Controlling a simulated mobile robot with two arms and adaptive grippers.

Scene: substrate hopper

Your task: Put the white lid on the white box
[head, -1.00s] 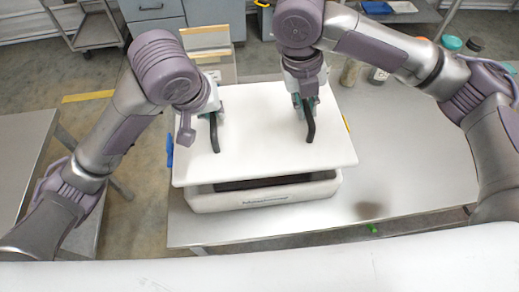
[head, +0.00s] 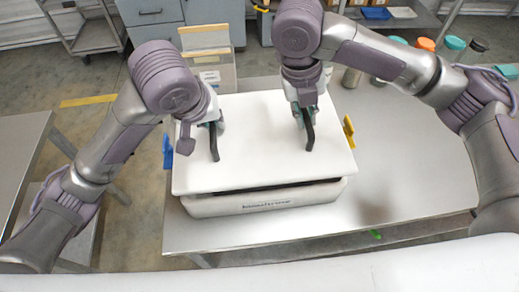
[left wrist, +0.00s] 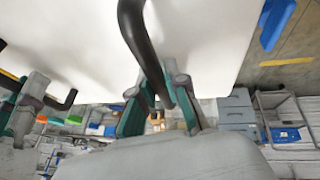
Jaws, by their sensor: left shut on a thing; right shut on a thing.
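The white lid (head: 260,165) is a flat panel with two black handles. It lies over the white box (head: 270,203), with a thin dark gap showing along the front edge between them. My left gripper (head: 211,128) is shut on the left black handle (head: 214,145); the left wrist view shows this handle (left wrist: 138,35) between the fingers. My right gripper (head: 303,112) is shut on the right black handle (head: 310,133). A blue latch (head: 168,152) and a yellow latch (head: 349,131) stick out at the box's sides. The lid hides the box's inside.
The box stands on a steel table (head: 410,175) with free room to its right. Several jars with coloured lids, one of them orange (head: 426,44), stand at the back right. Another steel table (head: 25,160) is at the left.

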